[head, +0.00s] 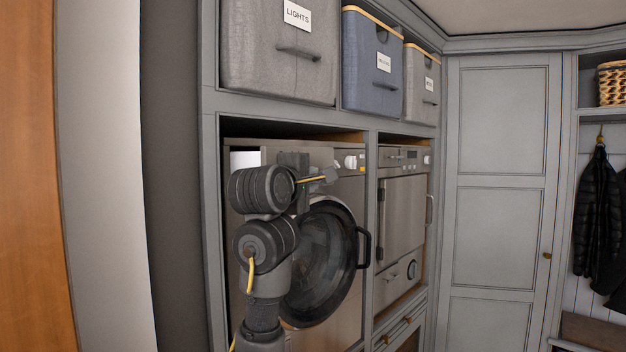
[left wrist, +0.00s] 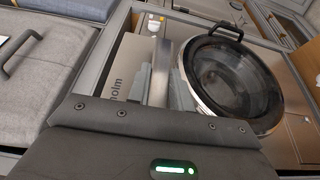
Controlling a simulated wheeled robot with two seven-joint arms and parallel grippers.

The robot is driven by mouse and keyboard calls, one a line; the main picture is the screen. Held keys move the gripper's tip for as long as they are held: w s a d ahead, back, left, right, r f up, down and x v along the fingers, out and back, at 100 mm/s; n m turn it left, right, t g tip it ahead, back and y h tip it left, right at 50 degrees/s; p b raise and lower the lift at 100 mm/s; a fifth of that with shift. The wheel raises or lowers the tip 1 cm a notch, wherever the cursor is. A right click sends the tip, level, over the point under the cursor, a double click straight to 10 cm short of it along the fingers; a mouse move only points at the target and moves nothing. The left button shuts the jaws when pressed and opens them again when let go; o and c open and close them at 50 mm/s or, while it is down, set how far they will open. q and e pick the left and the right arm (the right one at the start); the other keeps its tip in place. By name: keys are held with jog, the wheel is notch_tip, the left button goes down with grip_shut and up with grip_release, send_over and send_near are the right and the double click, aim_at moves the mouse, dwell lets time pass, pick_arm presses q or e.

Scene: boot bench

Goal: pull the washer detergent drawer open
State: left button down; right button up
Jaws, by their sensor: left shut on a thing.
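The washer (head: 320,157) stands in the left bay, with its round dark-glass door (head: 325,262) below the control panel. My left arm reaches up in front of it. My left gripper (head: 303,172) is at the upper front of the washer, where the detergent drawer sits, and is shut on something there. The arm and gripper hide most of the drawer in the head view. In the left wrist view the gripper (left wrist: 168,92) is beside a bright metal strip (left wrist: 161,68), probably the drawer handle; the panel with lettering lies to its left. How far the drawer stands out I cannot tell.
The washer door's black handle (head: 364,248) sticks out right of my arm. A second appliance (head: 402,220) stands to the right. Fabric bins (head: 277,50) sit on the shelf above. A tall grey cabinet (head: 497,190) and a dark jacket (head: 597,205) are farther right.

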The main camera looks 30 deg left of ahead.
pick_arm(q)
jog(key=c, duration=1.5)
grip_release()
jog(key=shift+a+f, duration=0.1)
jog(key=shift+f, duration=0.2)
jog(key=shift+o, duration=0.9)
jog(key=shift+w+a, duration=0.1)
jog(key=shift+a, duration=0.15)
jog(key=shift+d+r, duration=0.1)
jog(key=s+b, duration=0.4)
jog(key=s, duration=0.6)
jog(key=shift+s+d+b, duration=0.35)
jog(key=shift+s+b, duration=0.05)
